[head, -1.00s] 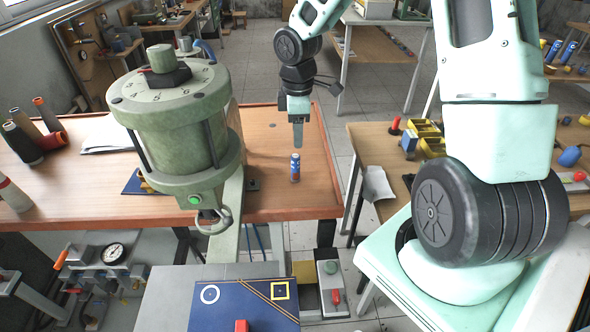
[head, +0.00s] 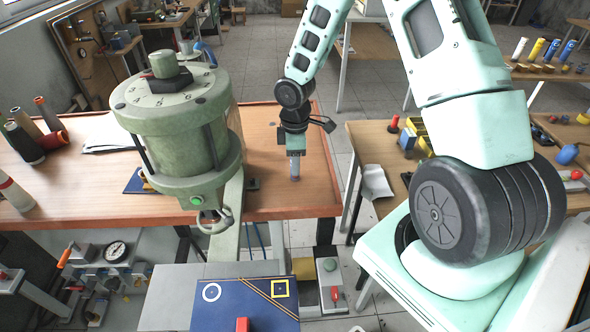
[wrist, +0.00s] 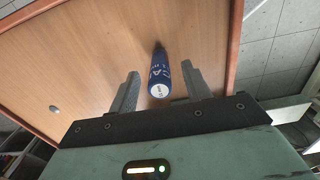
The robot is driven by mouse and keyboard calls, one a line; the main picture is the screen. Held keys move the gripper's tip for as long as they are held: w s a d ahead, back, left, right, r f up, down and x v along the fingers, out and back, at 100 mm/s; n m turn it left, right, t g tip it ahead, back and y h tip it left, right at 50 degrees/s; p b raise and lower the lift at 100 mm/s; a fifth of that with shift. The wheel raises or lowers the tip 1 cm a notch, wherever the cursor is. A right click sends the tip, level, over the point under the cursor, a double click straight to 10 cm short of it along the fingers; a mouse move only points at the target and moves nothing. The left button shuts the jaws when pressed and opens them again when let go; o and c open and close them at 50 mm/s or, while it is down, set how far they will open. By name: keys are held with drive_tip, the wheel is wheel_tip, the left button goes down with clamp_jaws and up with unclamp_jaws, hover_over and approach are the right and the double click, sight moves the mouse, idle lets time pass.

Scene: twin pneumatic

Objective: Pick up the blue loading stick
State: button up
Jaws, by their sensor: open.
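The blue loading stick (wrist: 159,72) stands on the wooden bench top, a short blue cylinder with white lettering and a pale round end. In the wrist view it lies between the two fingers of my gripper (wrist: 161,92), with a gap on each side. In the head view my gripper (head: 295,162) is right above and around the stick, pointing down. The gripper hides most of the stick there, and only its lower part (head: 295,179) shows. My gripper is open and holds nothing.
A green press-like machine (head: 182,135) stands left of my gripper on the wooden bench (head: 275,195). Cones of thread (head: 25,145) and papers (head: 105,138) lie farther left. The bench's right edge is close to the stick. A second table (head: 365,145) stands to the right.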

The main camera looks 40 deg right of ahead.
clamp_jaws()
wheel_tip(320, 180, up, 10)
drive_tip(key=shift+r+b, duration=0.1)
drive_tip(key=shift+b, duration=0.25)
drive_tip(key=c, duration=0.8)
unclamp_jaws()
drive_tip(key=shift+c, duration=0.8)
drive_tip(key=shift+s, duration=0.1)
